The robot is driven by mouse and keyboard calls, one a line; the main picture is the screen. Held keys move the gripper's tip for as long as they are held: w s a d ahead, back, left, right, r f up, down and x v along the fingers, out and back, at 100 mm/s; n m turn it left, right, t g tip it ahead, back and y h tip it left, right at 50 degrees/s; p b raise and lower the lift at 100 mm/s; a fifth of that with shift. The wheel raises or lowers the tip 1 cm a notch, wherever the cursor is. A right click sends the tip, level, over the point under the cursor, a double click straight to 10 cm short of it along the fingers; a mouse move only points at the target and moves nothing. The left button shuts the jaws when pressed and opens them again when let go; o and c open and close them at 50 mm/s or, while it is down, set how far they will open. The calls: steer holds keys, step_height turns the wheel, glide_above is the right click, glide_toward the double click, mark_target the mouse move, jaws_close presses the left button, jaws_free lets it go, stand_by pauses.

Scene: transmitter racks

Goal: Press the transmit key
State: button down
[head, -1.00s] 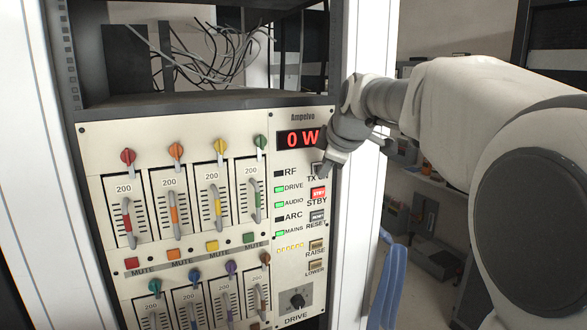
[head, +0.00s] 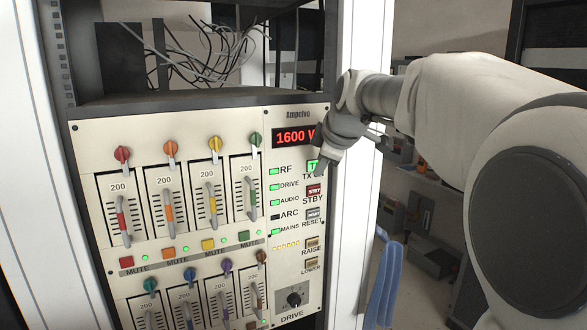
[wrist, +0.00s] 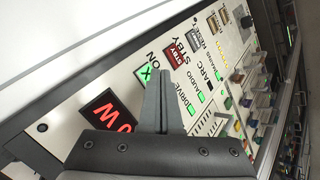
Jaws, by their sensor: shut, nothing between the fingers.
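The transmit key (head: 313,165), labelled TX, is lit green on the panel's right part, just below the power display. My gripper partly covers it and its label in the head view. The display (head: 296,136) reads 1600 W in red. My gripper (head: 321,172) is shut and empty, its tips at the key's right edge in that view. In the wrist view the green key (wrist: 146,74) shows beside the fingertips (wrist: 152,73). I cannot tell whether the tips touch it.
Below the key are the red STBY key (head: 314,190), the grey RESET key (head: 313,213) and the RAISE key (head: 312,243). Several faders fill the panel's left. The white rack post (head: 358,220) stands close on the right. Loose cables (head: 215,50) hang in the bay above.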

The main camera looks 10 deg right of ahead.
steer(key=shift+s+d, duration=0.15)
steer(key=shift+s, duration=0.25)
steer(key=shift+s+d+b, duration=0.25)
steer(key=shift+s+b, duration=0.25)
steer(key=shift+s, duration=0.3)
steer(key=shift+s+d+b, duration=0.2)
steer(key=shift+s+b, duration=0.35)
steer(key=shift+s, duration=0.3)
steer(key=shift+s+d+b, duration=0.25)
steer(key=shift+s+b, duration=0.25)
steer(key=shift+s, duration=0.3)
steer(key=s+a+f+m+g, duration=0.1)
steer(key=s+a+f+m, duration=0.1)
steer(key=s+f+m, duration=0.4)
steer(key=s+a+f+m+g, duration=0.2)
steer(key=s+f+m, duration=0.5)
steer(key=s+f, duration=0.6)
steer(key=s, duration=0.7)
steer(key=shift+s+a+h, duration=0.3)
steer(key=shift+a, duration=0.1)
